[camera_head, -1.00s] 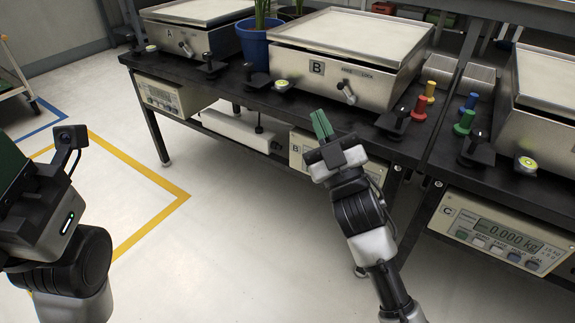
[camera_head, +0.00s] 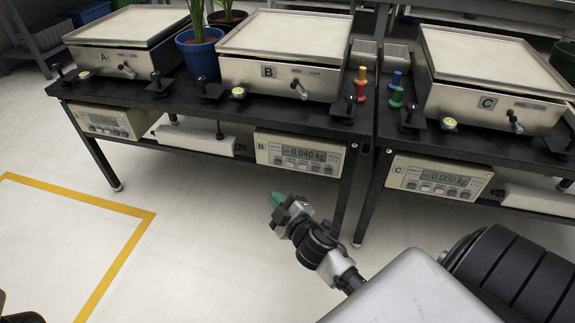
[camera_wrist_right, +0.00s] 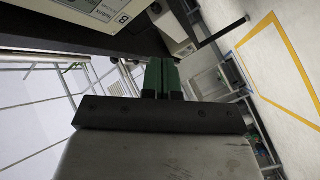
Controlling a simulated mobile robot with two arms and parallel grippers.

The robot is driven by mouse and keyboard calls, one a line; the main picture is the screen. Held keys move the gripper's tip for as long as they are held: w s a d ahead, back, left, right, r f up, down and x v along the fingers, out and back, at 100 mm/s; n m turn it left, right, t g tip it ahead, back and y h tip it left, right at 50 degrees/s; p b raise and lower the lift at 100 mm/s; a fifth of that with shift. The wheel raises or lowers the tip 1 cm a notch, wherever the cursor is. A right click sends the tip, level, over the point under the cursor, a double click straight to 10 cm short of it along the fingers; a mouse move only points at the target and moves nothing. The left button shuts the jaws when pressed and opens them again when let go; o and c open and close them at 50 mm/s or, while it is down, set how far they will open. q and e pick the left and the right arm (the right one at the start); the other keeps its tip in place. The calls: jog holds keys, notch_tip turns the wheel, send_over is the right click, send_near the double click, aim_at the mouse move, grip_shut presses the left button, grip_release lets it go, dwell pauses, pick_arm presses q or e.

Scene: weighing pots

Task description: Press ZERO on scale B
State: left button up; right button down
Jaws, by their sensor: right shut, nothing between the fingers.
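Scale B (camera_head: 285,55) stands on the black bench, a steel box with a flat pan and a "B" label. Its display panel (camera_head: 299,153) hangs under the bench edge and reads about -0.040 kg, with a row of small buttons below the digits. Which button is ZERO is too small to read for certain. My right gripper (camera_head: 277,199) is below and in front of this panel, apart from it, its green fingers shut and empty. In the right wrist view the shut fingers (camera_wrist_right: 161,76) show, with part of the B panel (camera_wrist_right: 95,10) at the upper left. My left gripper is out of view.
Scale A (camera_head: 128,48) and its panel (camera_head: 104,122) are to the left, scale C (camera_head: 490,85) and its panel (camera_head: 438,179) to the right. A blue plant pot (camera_head: 201,55) and coloured weights stand on the bench. The floor in front is clear.

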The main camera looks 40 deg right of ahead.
aim_at(281, 163)
jog(key=shift+w+d, duration=0.1)
jog(key=shift+w+d, duration=1.4)
jog(key=shift+d, duration=0.25)
jog(key=shift+w+d, duration=1.4)
jog(key=shift+d, duration=0.2)
jog(key=shift+w+d, duration=0.25)
jog(key=shift+d, duration=0.05)
jog(key=shift+w+d, duration=0.3)
jog(key=shift+d, duration=0.05)
dwell(0.3)
dwell(0.4)
jog(key=shift+s+a, duration=0.6)
jog(key=shift+a, duration=0.05)
jog(key=shift+p, duration=0.3)
jog(key=shift+s+a+p, duration=0.2)
jog(key=shift+s+a, duration=0.6)
jog(key=shift+a, duration=0.2)
jog(key=shift+s+a+p, duration=0.2)
jog(key=shift+s+a, duration=0.6)
jog(key=shift+a, duration=0.15)
